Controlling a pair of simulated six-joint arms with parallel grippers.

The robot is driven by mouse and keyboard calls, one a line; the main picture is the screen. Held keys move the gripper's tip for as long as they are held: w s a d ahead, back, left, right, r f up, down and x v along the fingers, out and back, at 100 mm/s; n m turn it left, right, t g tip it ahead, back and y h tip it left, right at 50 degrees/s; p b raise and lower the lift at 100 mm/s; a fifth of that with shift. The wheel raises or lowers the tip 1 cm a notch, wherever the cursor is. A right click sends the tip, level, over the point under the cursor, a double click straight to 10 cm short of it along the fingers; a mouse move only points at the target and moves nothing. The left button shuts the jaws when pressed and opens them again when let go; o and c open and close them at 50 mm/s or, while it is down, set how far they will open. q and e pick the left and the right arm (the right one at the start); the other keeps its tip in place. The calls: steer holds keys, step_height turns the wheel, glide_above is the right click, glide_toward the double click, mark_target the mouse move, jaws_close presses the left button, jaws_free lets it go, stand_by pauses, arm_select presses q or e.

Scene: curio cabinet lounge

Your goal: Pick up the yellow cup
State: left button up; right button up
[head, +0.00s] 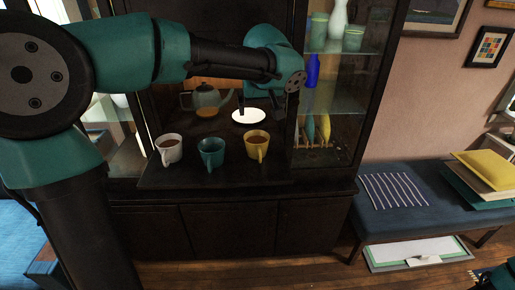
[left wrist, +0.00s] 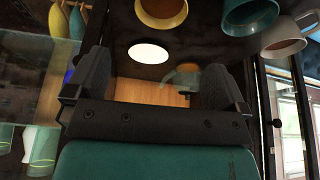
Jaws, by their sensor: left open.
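The yellow cup (head: 257,143) stands upright on the dark cabinet shelf, rightmost of three cups, its handle to the front and dark liquid inside. It also shows at the top edge of the left wrist view (left wrist: 162,12), partly cut off. My left gripper (head: 241,104) is behind the cup and above the shelf, mostly hidden by my arm in the head view. In the left wrist view its two dark fingers (left wrist: 155,88) are wide apart with nothing between them in their grasp. The gripper is apart from the cup.
A teal cup (head: 211,153) and a white cup (head: 169,150) stand left of the yellow one. Behind are a grey teapot (head: 203,100) and a bright white disc (head: 249,116). A glass-fronted compartment (head: 328,155) with vases is close on the right.

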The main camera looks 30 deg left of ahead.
arm_select(q)
glide_toward(257, 141)
steer(key=shift+s+d+f, duration=0.1)
steer(key=shift+s+f, duration=0.05)
steer(key=shift+f, duration=0.45)
steer(key=shift+s+f, duration=0.1)
steer(key=shift+f, duration=0.55)
steer(key=shift+s+x, duration=0.15)
steer(key=shift+x, duration=1.15)
steer(key=shift+s+x, duration=0.1)
steer(key=shift+x, duration=1.2)
steer(key=c, duration=1)
steer(key=shift+r, duration=0.1)
